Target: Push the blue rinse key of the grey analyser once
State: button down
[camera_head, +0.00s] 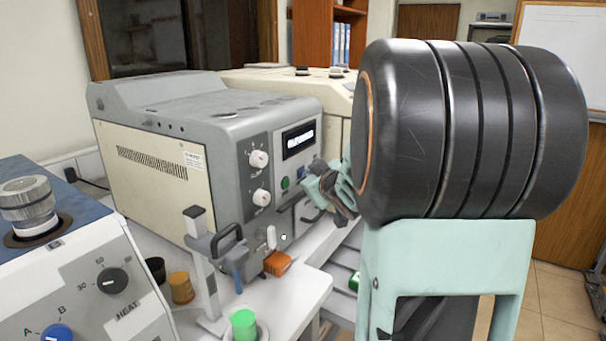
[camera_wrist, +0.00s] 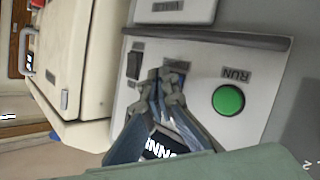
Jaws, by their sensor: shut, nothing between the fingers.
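The grey analyser (camera_head: 222,118) stands on the bench in the head view, its front panel facing right. A small patch of its blue rinse key (camera_head: 301,172) shows beside the green RUN button (camera_head: 285,183). My gripper (camera_head: 309,182) is shut and empty, its fingertips at the panel by the key. In the wrist view my gripper (camera_wrist: 172,82) covers the spot between a black rocker switch (camera_wrist: 134,65) and the green RUN button (camera_wrist: 228,101). The fingers hide the key there. I cannot tell whether they touch it or whether it is pressed in.
Two white knobs (camera_head: 259,159) and a display (camera_head: 298,139) are on the same panel. A stand with a dark clamp (camera_head: 214,241), an orange block (camera_head: 278,263) and a green-capped vial (camera_head: 244,324) are in front. A cream machine (camera_head: 335,90) stands behind.

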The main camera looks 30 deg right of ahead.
jog(key=shift+s+d+p, duration=0.4)
jog(key=shift+s, duration=0.3)
jog(key=shift+s+d+p, duration=0.4)
jog(key=shift+s, duration=0.3)
jog(key=shift+s+d+p, duration=0.35)
jog(key=shift+s+d, duration=0.1)
jog(key=shift+s, duration=0.3)
jog(key=shift+s+d+p, duration=0.4)
jog(key=shift+s, duration=0.3)
